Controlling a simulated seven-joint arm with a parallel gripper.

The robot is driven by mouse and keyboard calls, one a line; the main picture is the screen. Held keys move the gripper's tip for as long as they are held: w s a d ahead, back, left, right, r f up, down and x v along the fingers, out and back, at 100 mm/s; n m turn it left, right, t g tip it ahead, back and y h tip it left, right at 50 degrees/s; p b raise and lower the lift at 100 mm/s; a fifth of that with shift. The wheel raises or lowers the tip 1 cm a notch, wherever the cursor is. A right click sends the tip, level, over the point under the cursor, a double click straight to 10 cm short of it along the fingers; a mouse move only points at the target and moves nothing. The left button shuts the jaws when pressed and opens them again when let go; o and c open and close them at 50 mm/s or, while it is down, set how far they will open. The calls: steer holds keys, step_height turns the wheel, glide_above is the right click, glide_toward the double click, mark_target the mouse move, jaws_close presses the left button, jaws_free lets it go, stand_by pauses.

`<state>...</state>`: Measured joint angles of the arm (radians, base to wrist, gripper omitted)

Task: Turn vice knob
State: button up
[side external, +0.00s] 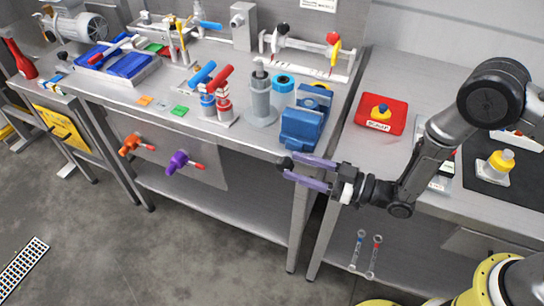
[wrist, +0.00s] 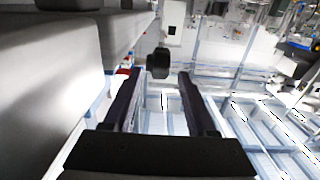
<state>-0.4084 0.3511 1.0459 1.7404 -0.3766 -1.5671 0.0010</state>
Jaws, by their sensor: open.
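The blue vice (side external: 302,128) is at the front right corner of the steel bench. A black round knob (side external: 285,163) sits low in front of it, just off the bench's front edge. The knob also shows in the wrist view (wrist: 158,63), ahead of the gap between my fingertips. My gripper (side external: 288,167) is open, with its two purple fingers pointing left toward the knob. In the wrist view my gripper (wrist: 158,76) has nothing visible held between its fingers. I cannot tell whether a fingertip touches the knob.
A grey cylinder fixture (side external: 261,98) and red and blue handled valves (side external: 216,95) stand left of the vice. Orange (side external: 131,144) and purple (side external: 178,162) knobs stick out of the front panel.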

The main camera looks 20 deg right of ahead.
steer(key=x, duration=0.7)
jaws_close()
